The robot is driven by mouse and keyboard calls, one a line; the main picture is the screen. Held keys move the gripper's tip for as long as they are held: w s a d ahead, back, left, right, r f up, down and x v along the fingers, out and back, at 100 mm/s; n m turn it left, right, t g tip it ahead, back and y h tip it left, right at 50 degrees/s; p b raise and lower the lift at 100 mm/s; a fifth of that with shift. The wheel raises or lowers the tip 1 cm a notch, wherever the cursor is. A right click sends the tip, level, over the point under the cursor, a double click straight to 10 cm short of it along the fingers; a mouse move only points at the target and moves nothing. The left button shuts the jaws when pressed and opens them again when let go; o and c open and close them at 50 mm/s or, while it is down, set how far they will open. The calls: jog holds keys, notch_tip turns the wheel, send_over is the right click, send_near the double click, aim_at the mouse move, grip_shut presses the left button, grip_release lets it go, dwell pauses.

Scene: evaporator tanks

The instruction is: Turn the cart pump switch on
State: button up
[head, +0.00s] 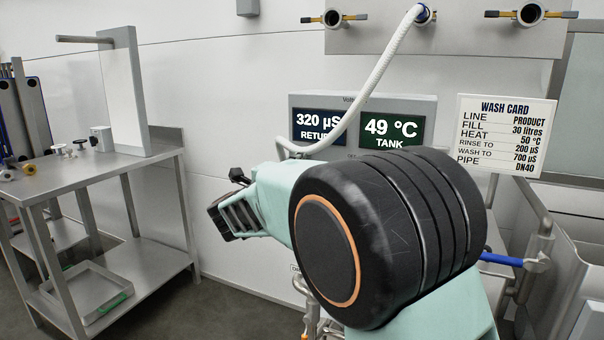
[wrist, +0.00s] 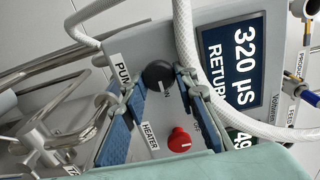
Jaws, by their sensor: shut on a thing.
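The pump switch is a round black knob (wrist: 158,75) on the grey control panel in the wrist view, beside a label reading PUMP (wrist: 122,70). My gripper (wrist: 158,82) has its blue-padded fingers on either side of the knob and is shut on it. Small ON and OFF marks show near the knobs. I cannot clearly tell which way the black knob points. A red knob (wrist: 180,140) by the HEATER label sits below it, between the fingers and apart from them. In the head view my arm hides the knobs and the fingertips.
A display panel (head: 362,104) reads 320 µS return and 49 °C tank. A white hose (head: 375,75) hangs in front of it. A wash card (head: 505,134) is at the right. A steel table (head: 110,178) with small fittings stands at the left, with clear floor before it.

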dwell(0.3)
jog(key=o, duration=1.1)
jog(key=v, duration=1.2)
jog(key=shift+r, duration=0.15)
